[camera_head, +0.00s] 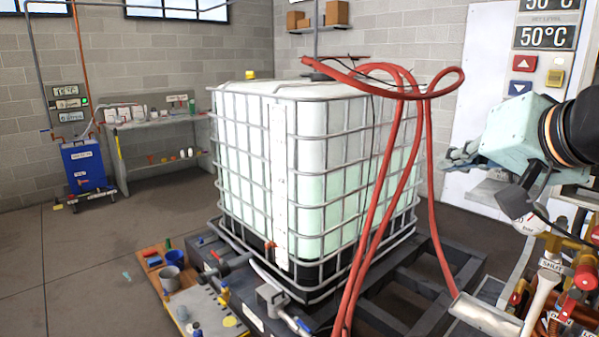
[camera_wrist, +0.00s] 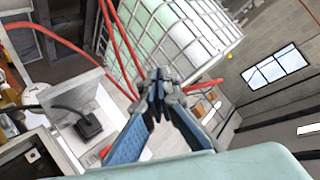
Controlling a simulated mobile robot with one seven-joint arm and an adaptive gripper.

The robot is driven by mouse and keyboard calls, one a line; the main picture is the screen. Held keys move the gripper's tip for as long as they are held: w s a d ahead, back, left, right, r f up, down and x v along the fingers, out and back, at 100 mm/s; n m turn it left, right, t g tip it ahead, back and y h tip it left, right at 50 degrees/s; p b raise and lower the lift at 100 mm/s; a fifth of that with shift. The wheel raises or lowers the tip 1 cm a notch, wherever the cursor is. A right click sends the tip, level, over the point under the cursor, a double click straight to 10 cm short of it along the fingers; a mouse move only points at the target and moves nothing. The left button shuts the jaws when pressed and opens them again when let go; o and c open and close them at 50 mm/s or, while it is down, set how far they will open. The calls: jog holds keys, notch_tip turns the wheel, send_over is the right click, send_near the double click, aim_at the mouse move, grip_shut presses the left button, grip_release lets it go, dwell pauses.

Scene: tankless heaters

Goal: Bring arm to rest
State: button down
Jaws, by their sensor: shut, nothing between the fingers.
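My gripper (camera_head: 460,155) is at the right in the head view, at the end of my raised arm. It points left, in front of a white panel and to the right of the caged tank. In the wrist view my gripper (camera_wrist: 158,88) has its fingertips together, with nothing between them. Red hoses and the white caged tank lie beyond the fingertips in that view. The gripper appears apart from them.
A large caged tank (camera_head: 300,170) stands on a dark frame (camera_head: 385,310). Red hoses (camera_head: 385,200) loop over it. A panel with buttons (camera_head: 540,60) is at upper right. Valves and pipes (camera_head: 560,300) crowd the lower right. Open floor (camera_head: 60,270) is at left.

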jog(key=s+a+f+n+g+h, duration=0.1)
jog(key=s+a+f+n+g, duration=0.15)
jog(key=s+a+f, duration=0.65)
jog(key=s+a+f+n+g, duration=0.2)
jog(key=s+f+g, duration=0.15)
jog(key=f, duration=1.15)
notch_tip(320, 180, up, 11)
jog(key=g+p, duration=0.1)
jog(key=p, duration=1.1)
jog(key=shift+s+h, duration=0.2)
jog(key=shift+h, duration=0.1)
jog(key=shift+a, duration=0.1)
